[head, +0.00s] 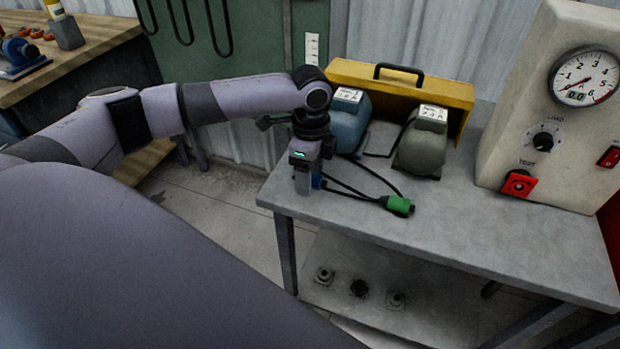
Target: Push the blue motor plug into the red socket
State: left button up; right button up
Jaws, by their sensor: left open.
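The blue motor plug (318,181) lies near the left end of the grey bench, mostly hidden behind my left gripper (303,188). Only a small blue part shows at the gripper's right side. My left gripper points down over the plug and is open; whether its fingers straddle the plug cannot be told. The red socket (519,184) is on the front of the cream test panel (535,120), at the bench's right, well apart from the plug. My right gripper is out of view.
A green plug (398,205) lies on the bench (470,235) right of the gripper, with black cables nearby. A blue motor (346,122) and a green-grey motor (422,145) stand behind, before a yellow guard (455,95). Bench top between green plug and panel is clear.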

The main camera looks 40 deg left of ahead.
pick_arm(q)
jog(key=shift+f, duration=0.2)
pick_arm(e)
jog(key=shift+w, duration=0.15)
pick_arm(q)
jog(key=c, duration=1.1)
jog(key=shift+r, duration=0.1)
jog(key=shift+c, duration=0.2)
